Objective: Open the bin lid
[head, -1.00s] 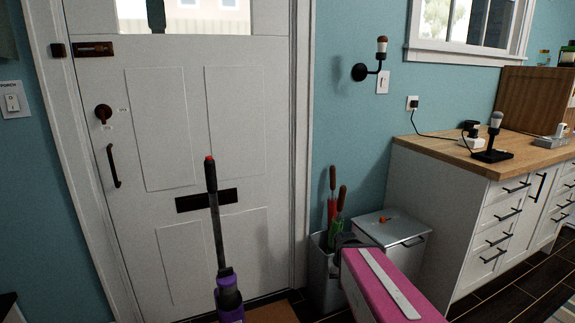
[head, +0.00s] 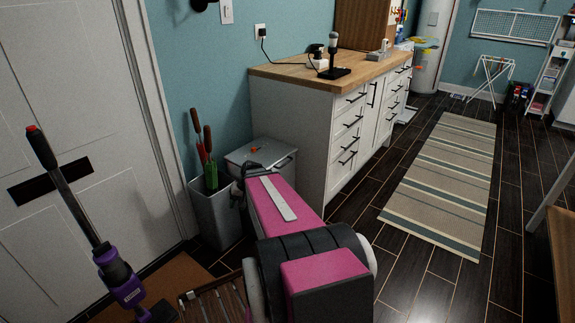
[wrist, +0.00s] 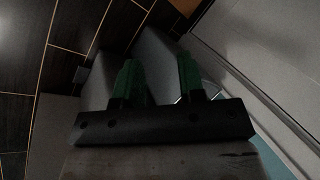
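The bin is a grey metal box with a flat lid (head: 270,152), standing against the wall between an open-topped grey stand and the white cabinet. The lid lies shut, with a dark bar handle on its front right edge and a small orange item on top. My pink arm reaches toward the bin's front and hides much of its body.
The grey stand (head: 214,222) holds red and green long-handled items left of the bin. A white cabinet (head: 290,118) with a wooden top stands to its right. A purple stick vacuum (head: 118,275) stands by the door. Dark floor and a striped rug (head: 440,185) lie open at right.

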